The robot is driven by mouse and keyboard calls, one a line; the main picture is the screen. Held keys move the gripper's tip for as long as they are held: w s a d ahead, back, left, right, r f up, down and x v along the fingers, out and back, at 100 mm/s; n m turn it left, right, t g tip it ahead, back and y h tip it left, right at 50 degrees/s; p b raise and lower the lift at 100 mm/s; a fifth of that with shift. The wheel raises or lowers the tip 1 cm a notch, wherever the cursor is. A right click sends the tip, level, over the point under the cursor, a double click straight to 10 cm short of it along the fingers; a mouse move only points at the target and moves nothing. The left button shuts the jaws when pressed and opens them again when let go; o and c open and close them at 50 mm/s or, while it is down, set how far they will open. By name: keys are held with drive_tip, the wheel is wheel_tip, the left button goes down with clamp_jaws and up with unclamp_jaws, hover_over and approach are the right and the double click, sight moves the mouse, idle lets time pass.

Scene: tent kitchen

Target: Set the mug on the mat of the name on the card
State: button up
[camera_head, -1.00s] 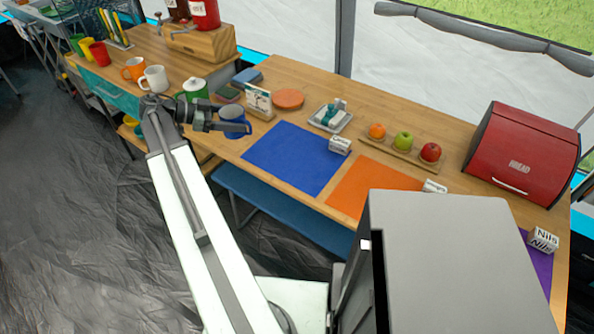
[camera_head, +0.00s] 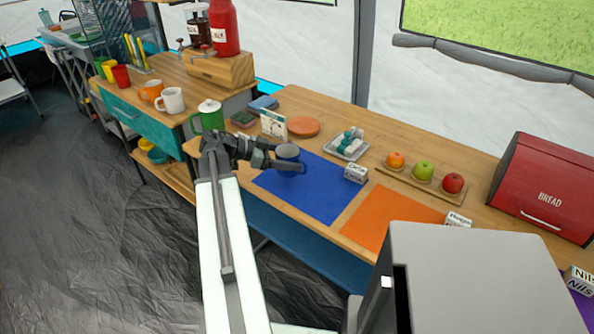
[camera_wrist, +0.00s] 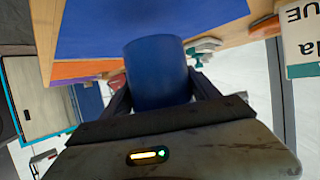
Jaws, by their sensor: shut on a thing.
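My gripper (camera_head: 281,161) is shut on a blue mug (camera_head: 288,153), which fills the middle of the wrist view (camera_wrist: 158,75). The mug appears over the left part of the blue mat (camera_head: 318,188); whether it touches is unclear. An orange mat (camera_head: 385,215) lies to the right, and a purple mat (camera_head: 578,283) is mostly cut off. The card (camera_head: 274,124) stands behind the blue mat; in the wrist view only its letters "la" and "UE" show (camera_wrist: 302,42). Name blocks stand by the mats: one by blue (camera_head: 356,173) is hard to read, "Hugo" (camera_head: 458,220) by orange, "Nils" (camera_head: 579,280) by purple.
An orange disc (camera_head: 303,126), a small tray (camera_head: 347,149) and a fruit board (camera_head: 408,181) lie along the back. A red bread box (camera_head: 543,190) stands right.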

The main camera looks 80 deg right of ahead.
drive_tip(key=shift+s+d, duration=0.1)
drive_tip(key=shift+s, duration=1.05)
wheel_tip(320, 180, down, 4)
drive_tip(key=b, duration=0.4)
drive_tip(key=shift+r, duration=0.15)
drive_tip(key=o, duration=1.7)
